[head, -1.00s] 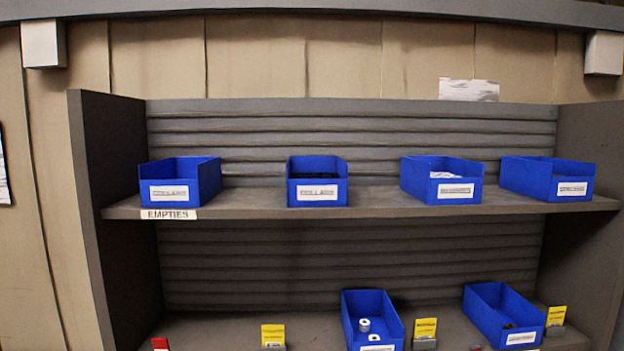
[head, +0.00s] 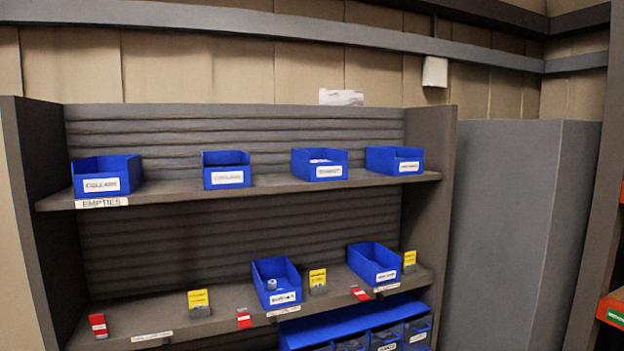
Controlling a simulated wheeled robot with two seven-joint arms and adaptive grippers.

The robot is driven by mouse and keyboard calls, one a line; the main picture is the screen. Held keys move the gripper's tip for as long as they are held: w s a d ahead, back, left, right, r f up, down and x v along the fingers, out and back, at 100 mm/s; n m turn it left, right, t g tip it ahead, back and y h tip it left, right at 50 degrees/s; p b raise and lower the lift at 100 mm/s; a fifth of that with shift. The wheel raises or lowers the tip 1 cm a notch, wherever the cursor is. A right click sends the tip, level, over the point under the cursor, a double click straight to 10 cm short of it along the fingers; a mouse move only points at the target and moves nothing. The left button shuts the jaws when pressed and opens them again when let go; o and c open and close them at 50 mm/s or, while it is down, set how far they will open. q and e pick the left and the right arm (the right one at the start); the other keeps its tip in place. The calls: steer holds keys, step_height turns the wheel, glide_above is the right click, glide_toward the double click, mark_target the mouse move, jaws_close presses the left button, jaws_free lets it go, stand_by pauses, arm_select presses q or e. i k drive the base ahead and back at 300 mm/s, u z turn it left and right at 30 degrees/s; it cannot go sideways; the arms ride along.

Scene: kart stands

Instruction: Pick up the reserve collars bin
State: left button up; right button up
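Blue bins with white labels stand on a two-level grey shelf unit. On the upper shelf are a far-left bin (head: 107,176), a second bin (head: 226,169), a third bin (head: 320,164) and a right-hand bin (head: 394,160). On the lower shelf are a bin with small white ring-like parts in it (head: 277,282) and another bin to its right (head: 374,263). The labels are too small to read surely, so I cannot tell which is the reserve collars bin. Neither of my grippers is in view.
An "EMPTIES" label marks the upper shelf edge (head: 160,195). Yellow cards (head: 198,300) and red tags (head: 98,326) stand along the lower shelf. Several more bins sit below in a blue rack (head: 345,320). A grey panel (head: 505,230) stands right of the unit.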

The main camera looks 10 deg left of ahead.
mark_target(221, 169)
steer(key=u, duration=0.05)
steer(key=k, duration=0.3)
steer(key=z, duration=1.1)
steer(key=i, duration=0.95)
steer(key=u, duration=0.75)
steer(key=i, duration=0.7)
steer(key=u, duration=0.9)
